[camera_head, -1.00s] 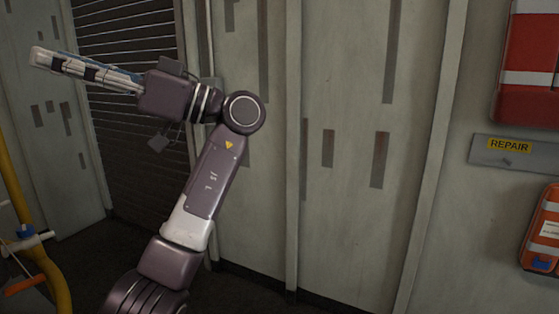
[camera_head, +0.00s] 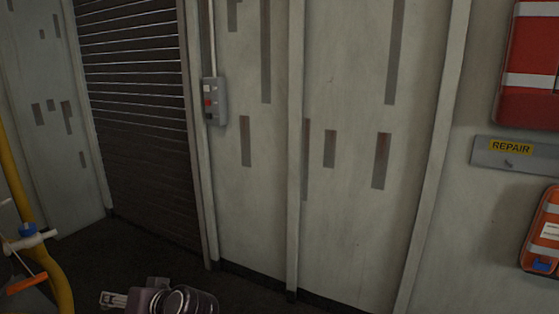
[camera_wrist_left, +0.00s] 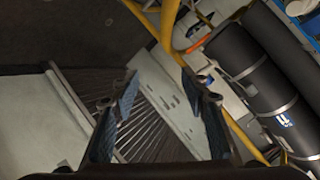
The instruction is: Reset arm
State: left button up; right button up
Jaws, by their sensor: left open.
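My left gripper (camera_head: 113,299) is low at the bottom edge of the head view, with part of my left arm beside it. In the left wrist view its two fingers (camera_wrist_left: 160,105) are spread apart with nothing between them. Beyond the fingers I see the slatted shutter and the pale wall, tilted in that view. My right gripper is in neither view.
A dark roller shutter (camera_head: 140,110) is at the left, with a grey control box (camera_head: 214,101) beside it. A yellow tube frame (camera_head: 55,275) stands at the left edge. A REPAIR sign (camera_head: 512,150), a red case (camera_head: 527,75) and an orange case (camera_head: 545,235) hang on the right.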

pick_arm(q)
jog(key=s+d+f+m+h, duration=0.2)
jog(key=s+d+f+h, duration=0.1)
jog(key=s+f, duration=0.5)
jog(key=s+d+f+m+h, duration=0.2)
jog(key=s+d+f+h, duration=0.1)
jog(key=s+f, duration=0.5)
jog(key=s+d+f+m+g+h, duration=0.1)
jog(key=s+d+f+h, duration=0.2)
jog(key=s, duration=0.4)
jog(key=s+d+f+m+g+h, duration=0.1)
jog(key=s+d+h, duration=0.2)
jog(key=s+d, duration=0.35)
notch_tip(320, 180, down, 28)
jog(key=s+g, duration=0.2)
jog(key=s, duration=0.1)
jog(key=s+a+f+g, duration=0.1)
jog(key=s+a+f, duration=0.2)
jog(key=s+f, duration=1.1)
jog(key=shift+s+a+f+y, duration=0.3)
jog(key=shift+s+a+f, duration=0.05)
jog(key=shift+s, duration=0.2)
jog(key=shift+s+a+f, duration=0.1)
jog(key=shift+s+f, duration=0.1)
jog(key=shift+s, duration=0.25)
jog(key=shift+c, duration=0.5)
